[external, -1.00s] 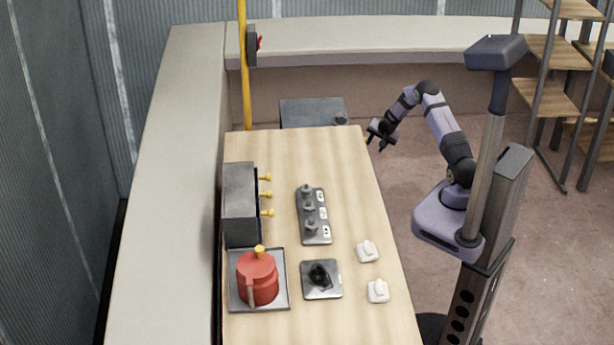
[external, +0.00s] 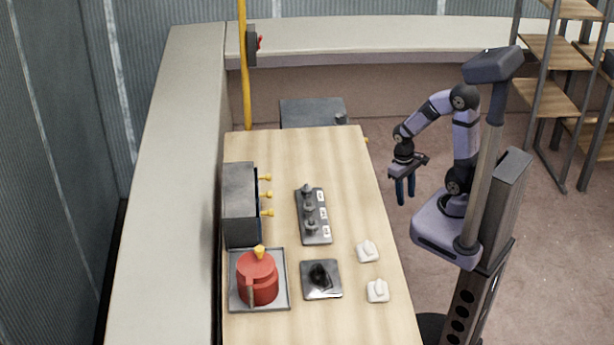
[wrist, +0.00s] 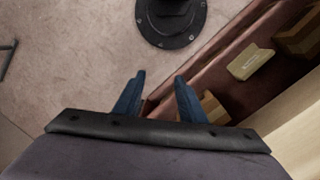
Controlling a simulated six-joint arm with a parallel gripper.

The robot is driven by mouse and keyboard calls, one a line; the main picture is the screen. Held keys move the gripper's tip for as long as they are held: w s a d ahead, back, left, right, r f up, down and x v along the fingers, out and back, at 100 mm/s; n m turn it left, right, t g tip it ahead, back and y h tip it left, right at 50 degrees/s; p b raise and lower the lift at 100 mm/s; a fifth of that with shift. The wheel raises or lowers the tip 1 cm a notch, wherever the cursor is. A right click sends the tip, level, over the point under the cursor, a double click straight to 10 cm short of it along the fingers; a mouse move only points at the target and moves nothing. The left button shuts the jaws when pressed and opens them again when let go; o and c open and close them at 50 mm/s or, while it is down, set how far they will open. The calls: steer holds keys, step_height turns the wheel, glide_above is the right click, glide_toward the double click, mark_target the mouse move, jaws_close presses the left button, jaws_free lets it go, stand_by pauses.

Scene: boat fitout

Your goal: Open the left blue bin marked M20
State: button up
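My gripper (external: 406,195) hangs beside the right edge of the bench, pointing down, clear of the bench top. In the wrist view its two blue fingers (wrist: 157,85) are apart with nothing between them. I cannot make out a blue bin or an M20 marking in either view. The wrist view shows a reddish-brown panel at the bench side with a pale rectangular piece (wrist: 250,62) and a tan box-like part (wrist: 300,35). Another tan part (wrist: 213,107) is partly hidden behind the right finger.
The wooden bench (external: 345,180) carries a grey cabinet (external: 240,205) with yellow knobs, a red pot (external: 257,280), a row of grey fittings (external: 313,215), a black part on a plate (external: 321,279) and white pieces (external: 368,251). A grey box (external: 310,112) stands beyond its far end. A shelf ladder (external: 550,95) stands right.

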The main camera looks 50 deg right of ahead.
step_height(320, 180, up, 14)
steer(key=w+a+n+t+p, duration=0.1)
steer(key=a+p, duration=0.1)
steer(key=p, duration=0.9)
steer(key=shift+w+a+f+n+y+p, duration=0.15)
steer(key=shift+a+f+n+y+p, duration=0.1)
steer(key=shift+n+y+p, duration=0.1)
